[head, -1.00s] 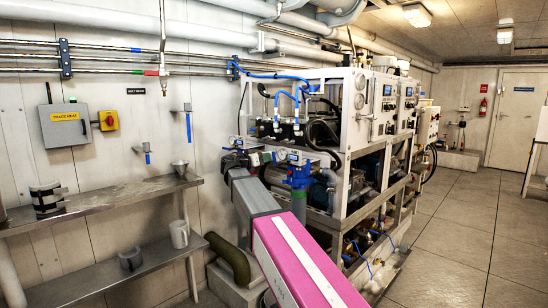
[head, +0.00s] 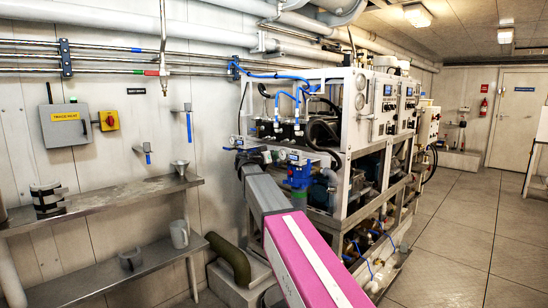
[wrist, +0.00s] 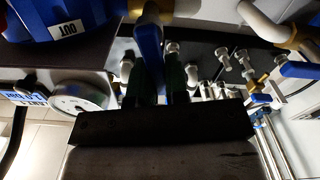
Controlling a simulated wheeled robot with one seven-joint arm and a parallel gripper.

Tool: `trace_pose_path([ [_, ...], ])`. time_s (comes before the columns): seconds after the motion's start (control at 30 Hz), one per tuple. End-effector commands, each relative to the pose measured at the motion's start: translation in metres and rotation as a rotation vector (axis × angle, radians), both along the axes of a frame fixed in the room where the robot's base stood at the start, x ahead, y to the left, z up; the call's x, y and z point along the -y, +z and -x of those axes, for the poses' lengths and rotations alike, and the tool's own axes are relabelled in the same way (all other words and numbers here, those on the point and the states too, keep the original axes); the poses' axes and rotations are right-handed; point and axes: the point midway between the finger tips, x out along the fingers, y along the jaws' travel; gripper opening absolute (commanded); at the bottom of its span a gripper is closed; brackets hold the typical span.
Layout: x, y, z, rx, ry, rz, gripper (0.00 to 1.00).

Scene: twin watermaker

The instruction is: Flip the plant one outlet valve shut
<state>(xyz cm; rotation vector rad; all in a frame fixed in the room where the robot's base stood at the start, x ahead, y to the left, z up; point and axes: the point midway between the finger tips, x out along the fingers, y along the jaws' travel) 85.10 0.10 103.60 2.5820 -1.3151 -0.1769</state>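A blue valve lever (wrist: 149,55) hangs from a brass-coloured valve body at the top of the wrist view. My gripper (wrist: 156,88) has dark greenish fingers on either side of the lever. A gap shows beside the lever, so the fingers look open around it, not clamped. Whether one finger touches it is unclear. A blue fitting with an OUT tag (wrist: 68,29) is at the upper left. In the head view my gripper (head: 250,157) is at the near left end of the machine rack, too small to read, and the lever cannot be picked out there.
A round gauge (wrist: 80,97) and a blue-lettered unit label (wrist: 24,94) sit left of my fingers. Another blue lever (wrist: 298,70) and pipe fittings are at the right. The white-framed rack (head: 350,150) fills the middle; steel shelves (head: 110,205) stand left.

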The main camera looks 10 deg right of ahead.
Motion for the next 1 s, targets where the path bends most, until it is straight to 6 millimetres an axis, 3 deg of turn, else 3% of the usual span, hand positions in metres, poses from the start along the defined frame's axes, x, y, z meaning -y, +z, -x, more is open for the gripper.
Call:
trace_pose_path([
  [0.17,0.001,0.000,0.001,0.014,0.000,-0.010,0.00],
  [0.5,0.006,0.001,0.009,0.202,0.000,-0.148,0.00],
  [0.87,0.007,0.001,0.010,0.232,-0.001,-0.169,0.00],
  [0.9,0.007,0.001,0.010,0.232,-0.001,-0.169,0.18],
  [0.97,0.007,0.001,0.010,0.231,-0.001,-0.169,0.38],
  [1.0,0.007,0.001,0.010,0.231,-0.001,-0.169,0.40],
])
